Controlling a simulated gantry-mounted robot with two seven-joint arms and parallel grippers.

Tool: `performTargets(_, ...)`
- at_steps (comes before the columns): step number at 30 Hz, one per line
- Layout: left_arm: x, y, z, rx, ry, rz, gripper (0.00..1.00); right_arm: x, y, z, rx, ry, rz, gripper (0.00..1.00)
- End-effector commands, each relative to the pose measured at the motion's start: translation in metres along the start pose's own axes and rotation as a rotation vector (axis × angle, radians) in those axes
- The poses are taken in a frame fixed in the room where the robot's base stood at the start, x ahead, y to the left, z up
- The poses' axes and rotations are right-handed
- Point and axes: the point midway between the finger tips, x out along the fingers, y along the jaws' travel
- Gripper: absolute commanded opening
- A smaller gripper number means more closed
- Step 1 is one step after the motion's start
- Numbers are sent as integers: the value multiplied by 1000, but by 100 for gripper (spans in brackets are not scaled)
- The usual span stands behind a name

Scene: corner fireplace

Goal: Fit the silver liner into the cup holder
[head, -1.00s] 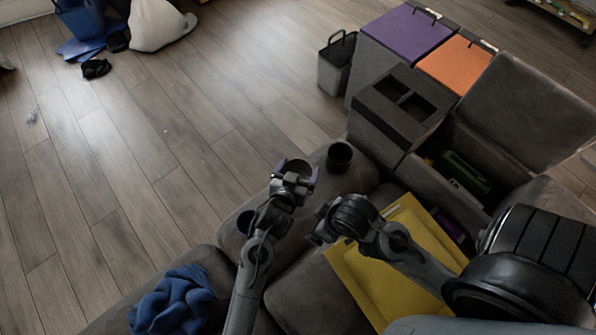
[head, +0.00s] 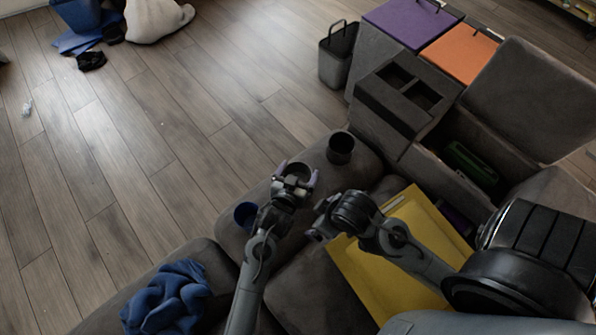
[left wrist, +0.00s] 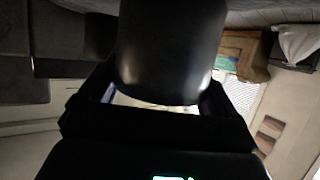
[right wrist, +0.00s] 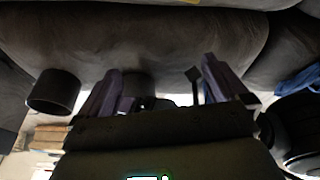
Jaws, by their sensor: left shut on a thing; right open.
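My left gripper (head: 297,180) is shut on a round, hollow thing, apparently the silver liner (head: 298,169), above the sofa seat. In the left wrist view it is a dark, shiny cylinder (left wrist: 170,55) between the fingers. The cup holder (head: 392,105) is the dark grey box with two square openings, farther back and right of my left gripper; the openings look empty. My right gripper (head: 322,222) is above the sofa, right of the left one. The right wrist view shows it open (right wrist: 165,85), with nothing held between its purple fingers.
A dark cup (head: 340,149) stands on the sofa between my left gripper and the cup holder. A blue cup (head: 244,214) stands left of my left arm. A yellow panel (head: 395,265) lies beneath my right arm. An open-lidded compartment (head: 455,150) adjoins the cup holder.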

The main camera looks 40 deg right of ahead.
Motion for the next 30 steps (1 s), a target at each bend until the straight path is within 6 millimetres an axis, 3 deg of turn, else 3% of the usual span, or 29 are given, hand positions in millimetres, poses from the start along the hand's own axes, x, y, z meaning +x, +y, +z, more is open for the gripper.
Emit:
performTargets(3, 2, 0, 4, -1, 0, 0, 60, 2, 0, 1, 0, 0, 0, 100)
performTargets(4, 1, 0, 3, 0, 0, 0, 95, 1, 0, 0, 0, 0, 0, 100)
performTargets(5, 1, 0, 3, 0, 0, 0, 100, 1, 0, 0, 0, 0, 0, 100)
performTargets(18, 3, 0, 6, 2, 1, 0, 100, 12, 0, 4, 0, 1, 0, 100)
performTargets(30, -64, 2, -2, -1, -2, -1, 100, -42, 1, -14, -1, 3, 0, 100)
